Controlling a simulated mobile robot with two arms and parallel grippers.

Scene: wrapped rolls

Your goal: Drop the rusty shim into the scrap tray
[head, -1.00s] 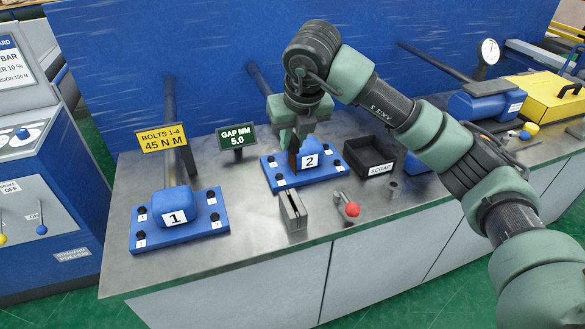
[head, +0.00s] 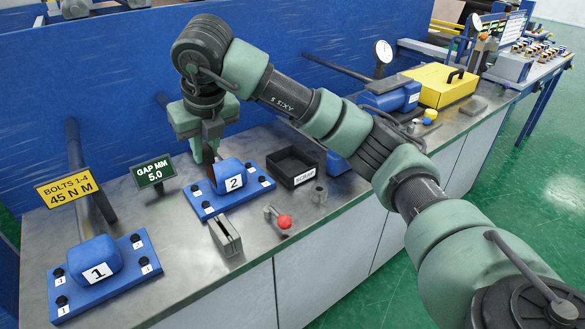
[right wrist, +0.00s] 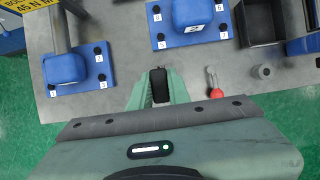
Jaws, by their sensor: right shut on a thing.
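My right gripper (head: 207,150) points down near the left side of the blue block marked 2 (head: 228,172) in the head view. My left gripper is not in view.
A slotted grey block (head: 225,238) and a red-knobbed lever (head: 283,221) stand in front of block 2. A small grey cylinder (head: 319,194) stands by the tray. The block marked 1 (head: 97,260) is at front left, with signs behind it.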

